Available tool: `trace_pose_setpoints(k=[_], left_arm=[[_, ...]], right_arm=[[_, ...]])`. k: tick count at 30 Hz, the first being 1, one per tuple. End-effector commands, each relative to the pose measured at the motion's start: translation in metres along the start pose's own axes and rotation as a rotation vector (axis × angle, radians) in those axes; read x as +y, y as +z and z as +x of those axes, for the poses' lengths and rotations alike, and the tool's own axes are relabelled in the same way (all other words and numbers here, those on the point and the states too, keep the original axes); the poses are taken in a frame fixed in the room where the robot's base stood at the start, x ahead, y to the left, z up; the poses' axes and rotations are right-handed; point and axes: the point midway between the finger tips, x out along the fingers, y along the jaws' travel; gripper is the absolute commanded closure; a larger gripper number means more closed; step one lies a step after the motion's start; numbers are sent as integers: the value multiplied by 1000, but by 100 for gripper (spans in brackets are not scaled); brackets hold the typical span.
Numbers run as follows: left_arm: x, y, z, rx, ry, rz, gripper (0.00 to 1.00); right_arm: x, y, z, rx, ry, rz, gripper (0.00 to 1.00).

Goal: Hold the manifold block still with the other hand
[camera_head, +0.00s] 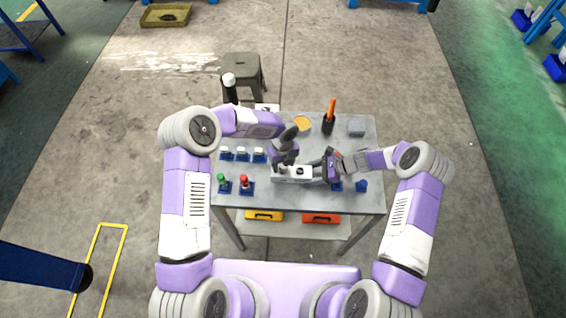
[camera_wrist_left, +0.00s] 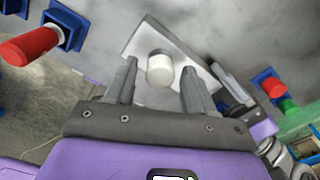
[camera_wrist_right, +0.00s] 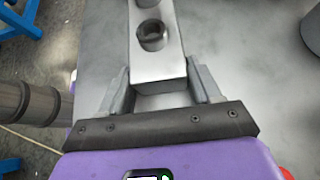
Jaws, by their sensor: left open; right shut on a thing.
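The pale metal manifold block (camera_head: 291,174) lies near the middle of the grey table. My right gripper (camera_head: 324,170) is shut on its right end. In the right wrist view, the block (camera_wrist_right: 158,72) sits between the fingers (camera_wrist_right: 160,82), with a dark round port in its top. My left gripper (camera_head: 286,160) is over the block's left part, open. In the left wrist view, a white cylindrical plug (camera_wrist_left: 160,67) stands on the block (camera_wrist_left: 192,58), between the open fingertips (camera_wrist_left: 160,80). Whether a finger touches it I cannot tell.
Several blue stands with white pieces (camera_head: 242,154) are at the table's left, with green (camera_head: 222,180) and red (camera_head: 245,182) pieces nearer me. A yellow dish (camera_head: 302,123), dark holder (camera_head: 328,125) and grey box (camera_head: 356,127) stand at the back.

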Motion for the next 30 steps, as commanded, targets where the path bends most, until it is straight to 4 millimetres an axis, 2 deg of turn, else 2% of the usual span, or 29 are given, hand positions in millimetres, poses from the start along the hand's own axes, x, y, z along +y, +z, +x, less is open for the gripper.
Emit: trace_pose_setpoints(k=[6,14,21,30], left_arm=[[0,0,-1,-2,0,-283,46],[0,0,0,-1,-1,-462,46],[0,0,-1,-1,-2,-772,46],[0,0,-1,-2,-2,-996,46]], right_arm=[[0,0,0,1,-1,0,78],[0,0,0,1,-1,0,78],[0,0,0,1,-1,0,78],[0,0,0,0,-1,0,78]])
